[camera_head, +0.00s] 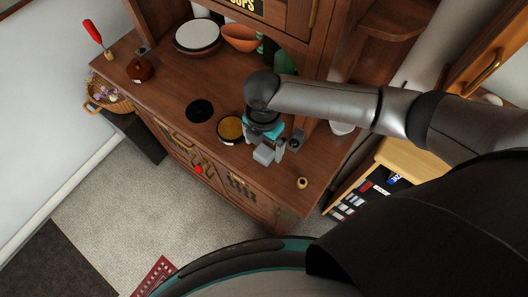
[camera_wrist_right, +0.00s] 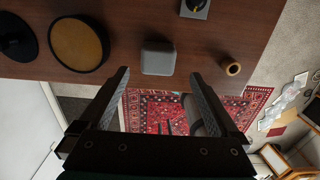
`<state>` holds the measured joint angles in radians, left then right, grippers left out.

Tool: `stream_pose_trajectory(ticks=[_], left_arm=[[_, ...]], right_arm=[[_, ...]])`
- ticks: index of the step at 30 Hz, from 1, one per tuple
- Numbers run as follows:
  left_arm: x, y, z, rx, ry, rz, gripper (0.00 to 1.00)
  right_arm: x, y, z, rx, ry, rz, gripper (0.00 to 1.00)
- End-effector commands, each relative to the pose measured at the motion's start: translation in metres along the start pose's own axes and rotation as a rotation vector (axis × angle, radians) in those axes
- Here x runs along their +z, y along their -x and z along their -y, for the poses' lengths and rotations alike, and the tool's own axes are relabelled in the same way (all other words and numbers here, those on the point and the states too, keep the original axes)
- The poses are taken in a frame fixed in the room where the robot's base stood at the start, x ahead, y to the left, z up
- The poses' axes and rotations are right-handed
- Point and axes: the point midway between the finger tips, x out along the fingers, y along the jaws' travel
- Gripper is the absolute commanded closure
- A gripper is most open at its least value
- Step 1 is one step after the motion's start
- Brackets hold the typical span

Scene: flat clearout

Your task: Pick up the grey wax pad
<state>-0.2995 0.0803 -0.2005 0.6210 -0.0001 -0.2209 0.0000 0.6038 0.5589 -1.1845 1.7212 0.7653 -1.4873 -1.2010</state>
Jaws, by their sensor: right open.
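The grey wax pad (camera_head: 264,154) is a small, pale grey block near the front edge of the wooden cabinet top. It also shows in the right wrist view (camera_wrist_right: 158,59), just beyond and between the fingertips. My right gripper (camera_head: 267,143) is over the front of the cabinet top, close to the pad in the head view. In the right wrist view its two fingers (camera_wrist_right: 160,82) are wide apart with nothing held between them. I cannot tell the exact gap between fingertips and pad. My left gripper is not in view.
A round tan-topped disc (camera_head: 230,129) and a black disc (camera_head: 199,110) lie left of the pad. A small wooden ring (camera_head: 303,183) and a dark square item with a knob (camera_wrist_right: 195,8) lie to the right. A plate stack (camera_head: 197,36) and orange bowl (camera_head: 240,38) stand behind.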

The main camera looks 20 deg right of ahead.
Motion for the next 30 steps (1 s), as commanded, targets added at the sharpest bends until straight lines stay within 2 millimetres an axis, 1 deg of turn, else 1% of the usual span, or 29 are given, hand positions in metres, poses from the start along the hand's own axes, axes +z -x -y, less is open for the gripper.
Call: stream_pose_trajectory(ticks=[1,3,9,13,17,23,30], left_arm=[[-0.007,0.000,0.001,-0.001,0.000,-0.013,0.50],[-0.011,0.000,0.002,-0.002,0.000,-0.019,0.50],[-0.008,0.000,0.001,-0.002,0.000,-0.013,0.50],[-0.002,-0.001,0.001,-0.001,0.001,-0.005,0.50],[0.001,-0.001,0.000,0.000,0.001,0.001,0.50],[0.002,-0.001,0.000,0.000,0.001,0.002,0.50],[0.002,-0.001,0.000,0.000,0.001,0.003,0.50]], right_arm=[[0.000,-0.003,0.000,-0.001,0.000,0.000,0.03],[0.001,-0.008,-0.001,-0.001,-0.001,0.000,0.03],[0.007,-0.032,-0.003,-0.002,-0.003,-0.001,0.03],[0.007,-0.047,-0.003,-0.002,-0.001,-0.001,0.03],[0.007,-0.052,-0.003,0.000,0.000,0.001,0.03],[0.007,-0.052,-0.003,0.000,0.000,0.001,0.03],[0.007,-0.052,-0.003,0.000,0.000,0.000,0.28]])
